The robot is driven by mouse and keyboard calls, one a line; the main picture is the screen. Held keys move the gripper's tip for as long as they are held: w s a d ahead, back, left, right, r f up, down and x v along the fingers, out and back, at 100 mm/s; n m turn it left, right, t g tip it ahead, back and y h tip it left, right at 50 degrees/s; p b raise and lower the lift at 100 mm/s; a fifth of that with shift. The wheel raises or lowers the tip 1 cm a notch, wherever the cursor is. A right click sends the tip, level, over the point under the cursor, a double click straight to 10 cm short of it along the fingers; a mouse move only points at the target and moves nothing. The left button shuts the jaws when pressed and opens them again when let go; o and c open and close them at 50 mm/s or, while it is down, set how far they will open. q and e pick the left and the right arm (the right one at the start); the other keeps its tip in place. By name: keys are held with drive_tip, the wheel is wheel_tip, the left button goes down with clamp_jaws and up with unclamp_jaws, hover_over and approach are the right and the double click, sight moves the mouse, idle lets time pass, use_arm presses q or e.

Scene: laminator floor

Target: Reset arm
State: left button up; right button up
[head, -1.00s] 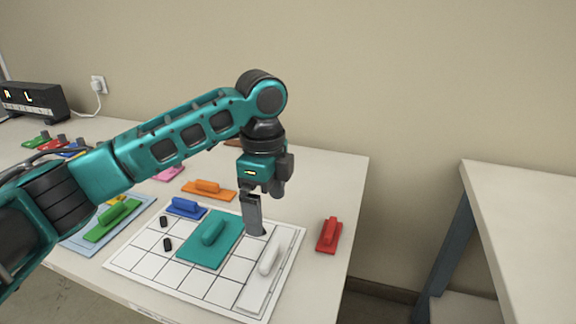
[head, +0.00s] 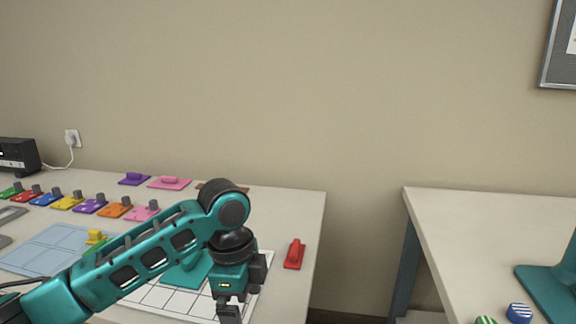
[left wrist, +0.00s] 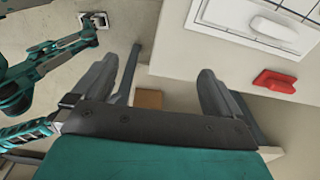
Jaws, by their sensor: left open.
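My left gripper (head: 230,312) hangs at the bottom of the head view, over the near part of the white gridded board (head: 150,296). In the left wrist view its two fingers (left wrist: 168,75) are spread apart with nothing between them. A teal block (head: 180,276) on the board is partly hidden behind my left arm. A white block shows on the board in the left wrist view (left wrist: 275,27). The red block (head: 295,254) lies to the right of the board, apart from the gripper.
A pale blue mat (head: 50,250) and a row of coloured knobbed pieces (head: 88,206) lie on the left. Purple (head: 135,179) and pink (head: 170,183) blocks lie at the back. A second table (head: 480,220) stands right across a gap, with striped pieces (head: 519,312) on it.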

use_arm(q)
drive_tip(key=s+d+f+n+t+h, duration=0.25)
drive_tip(key=s+f+n, duration=0.35)
drive_tip(key=s+f, duration=0.45)
drive_tip(key=s+a+f+n+t+y, duration=0.1)
drive_tip(key=s+a+f+n+y, duration=0.25)
drive_tip(key=s+a+n, duration=0.9)
drive_tip(key=w+f+m+t+h+p, duration=0.1)
drive_tip(key=w+f+t+h+p, duration=0.1)
drive_tip(key=w+f+t, duration=0.3)
drive_tip(key=shift+w+a+f+t+p, duration=0.3)
drive_tip(key=shift+w+t+p, duration=0.35)
drive_tip(key=shift+t, duration=0.5)
drive_tip(key=shift+d+m, duration=0.1)
drive_tip(key=shift+m, duration=0.15)
